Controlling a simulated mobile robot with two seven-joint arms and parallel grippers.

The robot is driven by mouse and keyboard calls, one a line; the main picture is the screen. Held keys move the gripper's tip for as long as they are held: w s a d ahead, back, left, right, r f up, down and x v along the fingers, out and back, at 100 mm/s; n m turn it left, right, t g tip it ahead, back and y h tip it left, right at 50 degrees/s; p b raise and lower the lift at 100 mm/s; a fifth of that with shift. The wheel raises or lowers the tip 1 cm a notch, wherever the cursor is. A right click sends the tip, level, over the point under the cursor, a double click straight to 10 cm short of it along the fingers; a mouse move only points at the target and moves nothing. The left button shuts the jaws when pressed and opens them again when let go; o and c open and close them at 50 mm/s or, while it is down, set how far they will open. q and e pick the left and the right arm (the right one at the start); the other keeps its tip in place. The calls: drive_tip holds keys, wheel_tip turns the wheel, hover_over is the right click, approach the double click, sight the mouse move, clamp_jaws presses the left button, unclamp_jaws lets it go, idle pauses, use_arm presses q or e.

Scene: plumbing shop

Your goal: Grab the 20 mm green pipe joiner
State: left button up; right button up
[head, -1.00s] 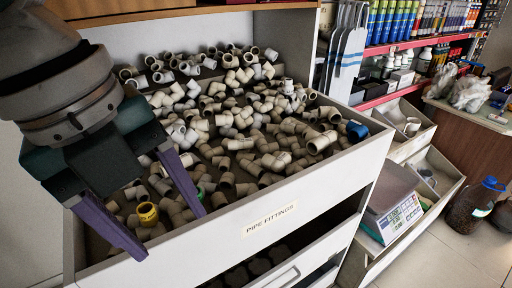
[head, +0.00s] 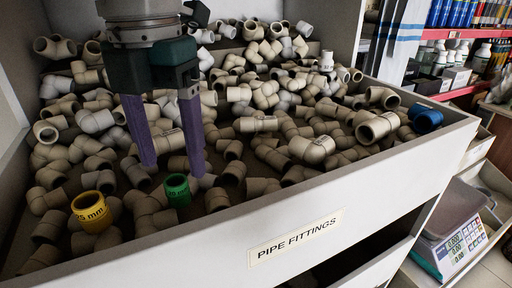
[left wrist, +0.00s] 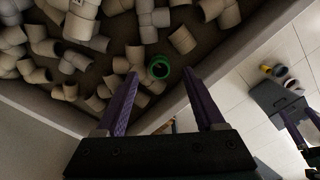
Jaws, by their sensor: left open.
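The green pipe joiner (head: 177,190) stands among grey fittings near the front wall of the bin in the head view, its open end up. In the left wrist view the green joiner (left wrist: 159,68) shows as a ring between and just beyond the fingertips. My left gripper (head: 172,170) is open and empty, pointing down above and slightly behind the joiner, one purple finger to each side. I cannot tell whether a finger touches any fitting. A dark part with a purplish strip (left wrist: 294,128) at the right edge of the left wrist view looks like my right gripper; its jaws are unclear.
A yellow joiner (head: 92,211) marked 25 mm lies left of the green one. A blue joiner (head: 427,121) lies at the bin's right end. Grey fittings fill the bin, whose front wall (head: 380,200) is labelled PIPE FITTINGS. A scale (head: 450,235) stands to the right.

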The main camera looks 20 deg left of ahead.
sight(175, 182)
use_arm(q)
wheel_tip(175, 182, down, 5)
drive_tip(key=shift+s+r, duration=0.1)
drive_tip(key=shift+r, duration=0.05)
drive_tip(key=shift+c, duration=0.2)
clamp_jaws()
idle(0.3)
